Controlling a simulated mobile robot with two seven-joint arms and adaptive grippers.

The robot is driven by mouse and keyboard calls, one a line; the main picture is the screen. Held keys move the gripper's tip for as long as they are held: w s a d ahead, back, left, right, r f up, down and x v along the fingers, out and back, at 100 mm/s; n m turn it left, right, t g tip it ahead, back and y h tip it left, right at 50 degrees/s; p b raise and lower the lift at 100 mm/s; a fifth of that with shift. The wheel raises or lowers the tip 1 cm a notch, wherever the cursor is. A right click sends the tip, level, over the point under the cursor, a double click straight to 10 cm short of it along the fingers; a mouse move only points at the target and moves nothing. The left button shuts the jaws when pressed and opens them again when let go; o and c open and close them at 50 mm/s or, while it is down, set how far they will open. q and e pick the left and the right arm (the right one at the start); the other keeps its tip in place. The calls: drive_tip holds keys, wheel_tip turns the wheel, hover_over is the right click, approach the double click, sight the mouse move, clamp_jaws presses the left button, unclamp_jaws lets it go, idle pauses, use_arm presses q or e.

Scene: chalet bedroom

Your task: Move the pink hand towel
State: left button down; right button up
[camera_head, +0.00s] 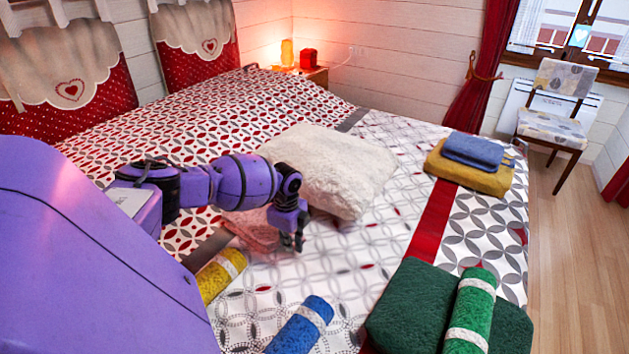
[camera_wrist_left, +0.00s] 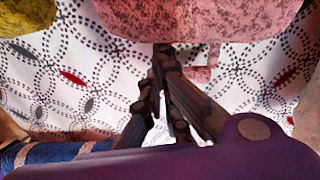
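The pink hand towel (camera_head: 258,232) lies on the bed between the cream pillow and a rolled yellow towel, partly hidden under my left arm. In the left wrist view the pink towel (camera_wrist_left: 195,18) fills the top, with a small pink loop or flap below its edge. My left gripper (camera_head: 292,241) points down at the towel's right side. In the wrist view the left gripper's fingers (camera_wrist_left: 164,58) converge, their tips close together at the towel's edge. I cannot tell whether any cloth is between them. My right gripper is not in view.
The cream pillow (camera_head: 335,170) is just behind the gripper. A rolled yellow towel (camera_head: 221,273) and rolled blue towel (camera_head: 302,326) lie in front. Green towels (camera_head: 412,305) and a yellow-and-blue stack (camera_head: 470,165) lie to the right. The patterned bed between them is clear.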

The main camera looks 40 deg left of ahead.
use_arm(q)
drive_tip(key=shift+s+a+f, duration=0.1)
drive_tip(key=shift+s+a, duration=0.2)
drive_tip(key=shift+a, duration=0.7)
drive_tip(key=shift+r, duration=0.2)
wheel_tip(320, 180, up, 12)
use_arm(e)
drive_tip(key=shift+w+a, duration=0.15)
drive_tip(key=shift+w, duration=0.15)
use_arm(q)
drive_tip(key=shift+f, duration=0.1)
